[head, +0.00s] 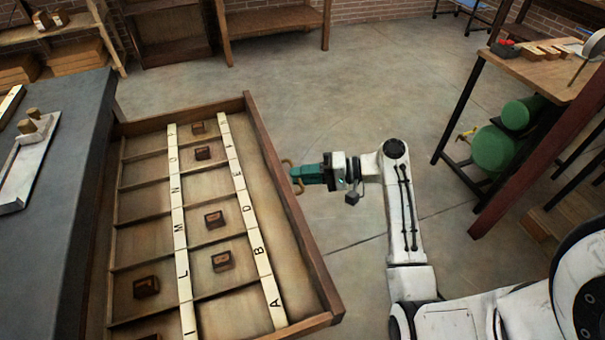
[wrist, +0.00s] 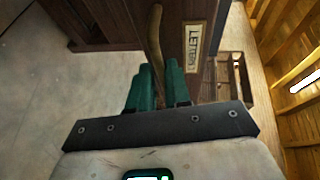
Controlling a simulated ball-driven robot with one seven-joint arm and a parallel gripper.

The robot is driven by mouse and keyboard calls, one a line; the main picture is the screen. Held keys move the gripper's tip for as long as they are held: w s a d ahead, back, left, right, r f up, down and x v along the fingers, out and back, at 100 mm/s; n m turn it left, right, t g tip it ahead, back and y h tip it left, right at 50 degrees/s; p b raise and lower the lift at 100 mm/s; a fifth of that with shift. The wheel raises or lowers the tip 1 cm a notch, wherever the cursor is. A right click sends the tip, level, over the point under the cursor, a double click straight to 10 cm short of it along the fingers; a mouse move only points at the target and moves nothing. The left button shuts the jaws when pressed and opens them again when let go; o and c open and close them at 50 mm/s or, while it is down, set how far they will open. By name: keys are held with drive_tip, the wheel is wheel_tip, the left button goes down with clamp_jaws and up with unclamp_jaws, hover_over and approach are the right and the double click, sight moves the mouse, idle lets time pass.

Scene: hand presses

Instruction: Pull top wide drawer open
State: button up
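The wide wooden drawer (head: 324,287) stands far out from the dark-topped cabinet (head: 62,190) in the head view. Its compartments show, with lettered strips and several small brown blocks inside. A curved brass handle (head: 287,163) is on its front face. In the wrist view the handle (wrist: 155,35) runs down between my green fingers. My gripper (head: 297,174) is at the drawer front with its fingers closed around the handle; it also shows in the wrist view (wrist: 160,88). The exact finger contact is partly hidden. A label plate (wrist: 195,46) sits beside the handle.
A white tray (head: 22,170) lies on the cabinet top at the left. A wooden table (head: 545,75) with green cylinders (head: 495,148) beneath stands at the right. Bare concrete floor (head: 350,90) lies beyond my arm and between the drawer and that table.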

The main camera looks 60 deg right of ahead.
drive_tip(key=o, duration=0.3)
drive_tip(key=shift+r, duration=0.1)
drive_tip(key=v, duration=1)
drive_tip(key=shift+s+d+p, duration=0.2)
drive_tip(key=shift+s+p, duration=0.15)
drive_tip(key=shift+p, duration=0.05)
